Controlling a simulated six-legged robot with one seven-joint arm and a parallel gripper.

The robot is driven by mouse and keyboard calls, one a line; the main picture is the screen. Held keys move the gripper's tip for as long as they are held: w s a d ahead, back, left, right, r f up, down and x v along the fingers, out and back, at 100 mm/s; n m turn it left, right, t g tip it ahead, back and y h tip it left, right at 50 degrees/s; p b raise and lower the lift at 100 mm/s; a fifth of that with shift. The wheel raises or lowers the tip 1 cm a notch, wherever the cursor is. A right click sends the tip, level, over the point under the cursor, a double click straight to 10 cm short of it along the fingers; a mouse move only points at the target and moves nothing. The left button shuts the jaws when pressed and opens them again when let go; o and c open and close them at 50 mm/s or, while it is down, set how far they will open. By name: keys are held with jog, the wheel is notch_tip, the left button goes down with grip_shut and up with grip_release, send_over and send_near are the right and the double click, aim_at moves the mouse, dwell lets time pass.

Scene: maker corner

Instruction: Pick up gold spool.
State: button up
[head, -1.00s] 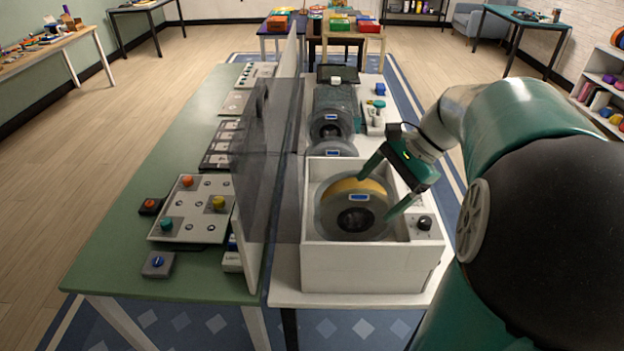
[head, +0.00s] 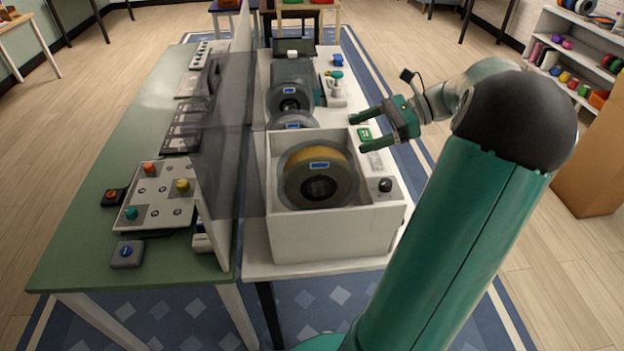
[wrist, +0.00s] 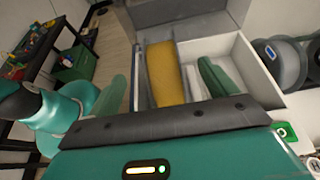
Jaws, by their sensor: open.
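The gold spool (head: 319,156), a grey-flanged reel with a gold band and a blue label, stands upright in an open white box on the white table. Its gold band also shows in the wrist view (wrist: 164,74), between the two green fingers in the picture. In the head view my gripper (head: 357,132) is open and empty. It is at the right rear of the box, apart from the spool, with its fingers pointing left.
The white box (head: 335,235) has a black knob at its right. Other grey spools (head: 289,104) stand behind it. A translucent upright panel (head: 228,110) separates the white table from the green table (head: 75,215), which holds button boards. Shelves (head: 570,70) stand at the far right.

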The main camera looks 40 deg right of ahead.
aim_at(322, 148)
jog(key=x, duration=1.1)
jog(key=shift+w+a, duration=0.15)
jog(key=shift+a, duration=0.1)
grip_shut()
